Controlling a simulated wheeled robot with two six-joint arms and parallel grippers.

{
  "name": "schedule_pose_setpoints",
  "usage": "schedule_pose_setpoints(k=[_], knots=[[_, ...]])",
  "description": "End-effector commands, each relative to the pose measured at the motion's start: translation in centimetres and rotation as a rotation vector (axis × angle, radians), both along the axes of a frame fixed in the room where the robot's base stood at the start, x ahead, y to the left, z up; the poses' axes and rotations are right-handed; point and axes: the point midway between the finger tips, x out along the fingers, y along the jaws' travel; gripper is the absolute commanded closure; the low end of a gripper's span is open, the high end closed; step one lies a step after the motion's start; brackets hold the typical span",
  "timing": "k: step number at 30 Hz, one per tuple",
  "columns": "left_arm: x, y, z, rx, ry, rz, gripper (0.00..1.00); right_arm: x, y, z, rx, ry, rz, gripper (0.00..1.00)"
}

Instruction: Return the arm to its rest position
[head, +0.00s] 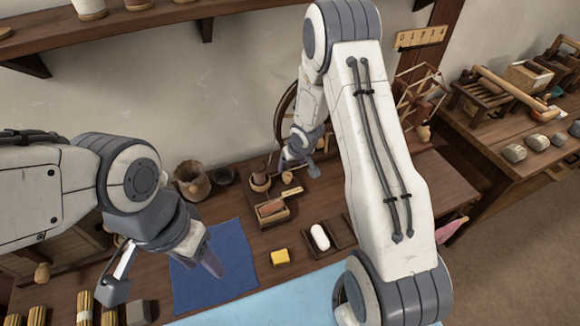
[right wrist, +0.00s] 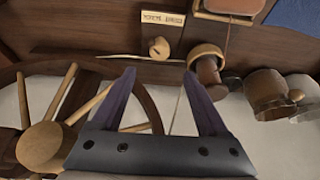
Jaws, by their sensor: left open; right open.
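My left gripper (head: 209,260) is open and empty above the dark blue mat (head: 232,284), its fingers partly seen end-on. My right arm (head: 375,150) reaches from the lower right up and over to the back of the bench, bent at the top. My right gripper (right wrist: 158,78) is open with nothing between its two dark purple fingers. A small wooden knob (right wrist: 159,48) and a wooden-capped post (right wrist: 208,70) lie beyond the fingers.
A spoked wooden wheel (right wrist: 45,142) stands close to the right gripper. A shelf (head: 130,22) overhangs at upper left. The blue mat's surface is clear.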

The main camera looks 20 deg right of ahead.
Motion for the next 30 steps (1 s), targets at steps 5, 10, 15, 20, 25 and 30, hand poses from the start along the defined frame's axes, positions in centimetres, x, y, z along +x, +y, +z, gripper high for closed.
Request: schedule_pose_setpoints(k=[5, 10, 15, 20, 25, 30], knots=[[0.0, 0.0, 0.2, 0.000, 0.000, 0.000, 0.50, -0.3, 0.0, 0.6, 0.000, 0.000, -0.001, 0.23], [0.0, 0.0, 0.1, 0.000, 0.000, 0.000, 0.50, -0.3, 0.0, 0.5, 0.000, 0.000, -0.001, 0.23], [0.0, 0.0, 0.1, 0.000, 0.000, 0.000, 0.50, -0.2, 0.0, 0.5, 0.000, 0.000, -0.001, 0.23], [0.0, 0.0, 0.2, 0.000, 0.000, 0.000, 0.50, -0.3, 0.7, 1.4, -0.010, 0.003, 0.012, 0.23], [0.0, 0.0, 0.2, 0.000, 0.000, 0.000, 0.50, -2.1, 5.0, 6.8, -0.062, 0.028, 0.079, 0.23], [0.0, 0.0, 0.1, 0.000, 0.000, 0.000, 0.50, -8.4, 11.3, 13.8, -0.105, 0.095, 0.192, 0.23]])
